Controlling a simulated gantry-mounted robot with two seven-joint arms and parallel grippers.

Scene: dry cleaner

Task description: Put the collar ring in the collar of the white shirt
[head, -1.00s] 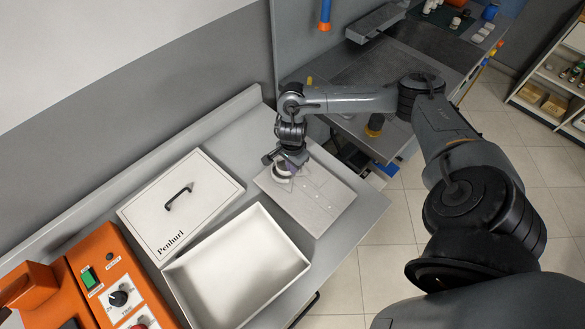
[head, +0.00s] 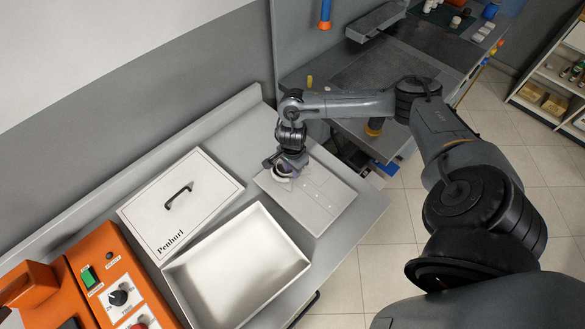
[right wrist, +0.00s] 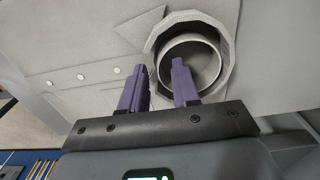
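The white shirt (head: 318,196) lies folded flat on the counter, its row of buttons showing. Its collar (right wrist: 228,22) stands up as a many-sided band in the right wrist view. The pale collar ring (right wrist: 190,38) sits inside the collar there, with a gap between them in places. My right gripper (head: 284,172) is down at the collar. In the right wrist view its purple fingers (right wrist: 157,75) are apart, one outside the collar on the left and one over the ring's opening. I cannot tell whether they touch the ring. My left gripper is not in view.
An open, empty white box (head: 236,265) stands in front of the shirt. Its lid (head: 150,212), with a black handle, lies to the left. An orange machine (head: 95,265) stands at the lower left. A wall (head: 150,110) rises behind the counter.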

